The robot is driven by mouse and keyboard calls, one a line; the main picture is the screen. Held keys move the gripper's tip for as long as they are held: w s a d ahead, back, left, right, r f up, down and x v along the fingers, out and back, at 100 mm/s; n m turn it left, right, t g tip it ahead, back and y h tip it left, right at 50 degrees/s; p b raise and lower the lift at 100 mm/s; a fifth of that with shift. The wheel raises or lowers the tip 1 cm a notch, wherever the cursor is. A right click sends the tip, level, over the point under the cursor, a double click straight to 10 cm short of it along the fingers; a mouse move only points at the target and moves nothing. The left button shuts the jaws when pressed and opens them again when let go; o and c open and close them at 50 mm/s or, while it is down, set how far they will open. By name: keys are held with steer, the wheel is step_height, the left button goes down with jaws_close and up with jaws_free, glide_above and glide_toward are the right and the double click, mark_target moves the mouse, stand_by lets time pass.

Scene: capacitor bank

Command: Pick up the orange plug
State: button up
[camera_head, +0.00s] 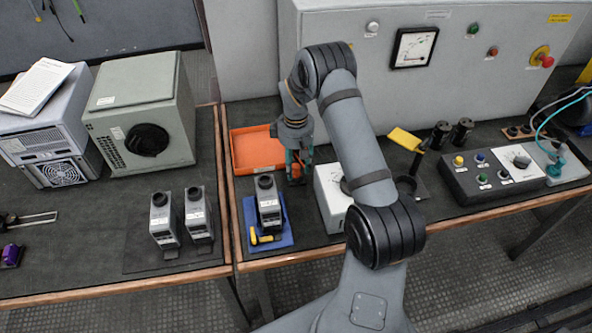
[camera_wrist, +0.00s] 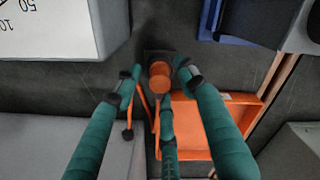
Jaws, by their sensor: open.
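The orange plug (camera_wrist: 159,78) shows in the wrist view as a round orange top on a dark square base, standing on the dark bench top. My gripper (camera_wrist: 155,72) is open, with its green fingers on either side of the plug and another finger below it in the picture. I cannot tell whether any finger touches it. In the head view my gripper (camera_head: 297,168) points down at the right edge of the orange tray, and the plug is mostly hidden behind the fingers.
The orange tray (camera_head: 257,135) lies beside the plug. A blue tray (camera_head: 284,240) holding a grey device (camera_head: 268,201) stands in front. A white meter box (camera_head: 331,192) stands to the right. A large grey cabinet (camera_head: 445,80) rises behind the bench.

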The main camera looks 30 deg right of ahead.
steer(key=c, duration=0.3)
jaws_close()
stand_by(0.4)
